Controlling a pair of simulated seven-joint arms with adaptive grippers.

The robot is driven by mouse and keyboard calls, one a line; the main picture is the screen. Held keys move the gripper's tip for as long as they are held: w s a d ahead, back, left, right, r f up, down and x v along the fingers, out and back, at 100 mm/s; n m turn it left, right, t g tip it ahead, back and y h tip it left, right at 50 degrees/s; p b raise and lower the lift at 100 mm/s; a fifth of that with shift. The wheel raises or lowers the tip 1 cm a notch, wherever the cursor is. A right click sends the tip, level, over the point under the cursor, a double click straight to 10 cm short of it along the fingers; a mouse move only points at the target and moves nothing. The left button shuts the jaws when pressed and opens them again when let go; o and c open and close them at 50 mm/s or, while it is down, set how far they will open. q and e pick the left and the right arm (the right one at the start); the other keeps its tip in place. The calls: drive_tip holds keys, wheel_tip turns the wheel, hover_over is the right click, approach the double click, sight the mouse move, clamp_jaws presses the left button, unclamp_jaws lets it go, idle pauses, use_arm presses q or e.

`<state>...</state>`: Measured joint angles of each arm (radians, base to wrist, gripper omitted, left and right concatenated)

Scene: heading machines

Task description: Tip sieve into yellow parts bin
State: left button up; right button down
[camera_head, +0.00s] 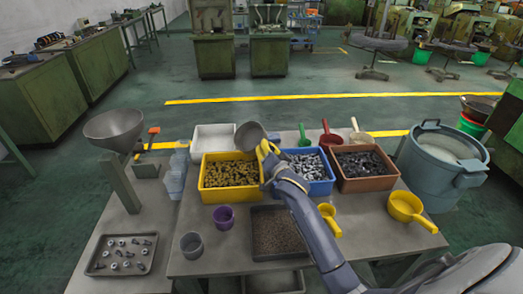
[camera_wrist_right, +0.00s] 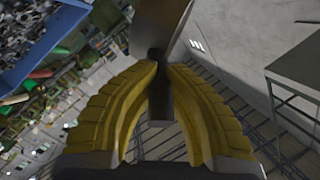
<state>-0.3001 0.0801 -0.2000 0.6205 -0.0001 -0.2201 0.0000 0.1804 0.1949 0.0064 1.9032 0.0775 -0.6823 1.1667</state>
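The grey sieve (camera_head: 249,136) is a round metal pan at the back right corner of the yellow parts bin (camera_head: 228,195). It looks tilted; whether anything is in it cannot be told. The bin holds many brass-coloured parts. My right gripper (camera_head: 267,149), with yellow fingers, is shut on the sieve's handle, over the gap between the yellow and blue bins. In the right wrist view the fingertips (camera_wrist_right: 159,68) close around a dark handle, with the sieve's metal side (camera_wrist_right: 160,22) beyond. My left gripper is not in view.
A blue bin (camera_head: 322,190) and a brown bin (camera_head: 372,184) stand right of the yellow bin, a white tray (camera_head: 213,137) behind it. Scoops lie behind the bins. A purple cup (camera_head: 223,217), grey cup (camera_head: 191,244) and dark tray (camera_head: 280,254) stand in front.

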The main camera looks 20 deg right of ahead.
drive_tip(key=m, duration=0.1)
drive_tip(key=d+m+g, duration=0.1)
drive_tip(key=shift+w+f+m, duration=0.25)
drive_tip(key=shift+f+m, duration=0.05)
drive_tip(key=shift+d+r+m+g+y, duration=0.35)
drive_tip(key=shift+r+m+g+y, duration=0.35)
drive_tip(key=shift+m, duration=0.4)
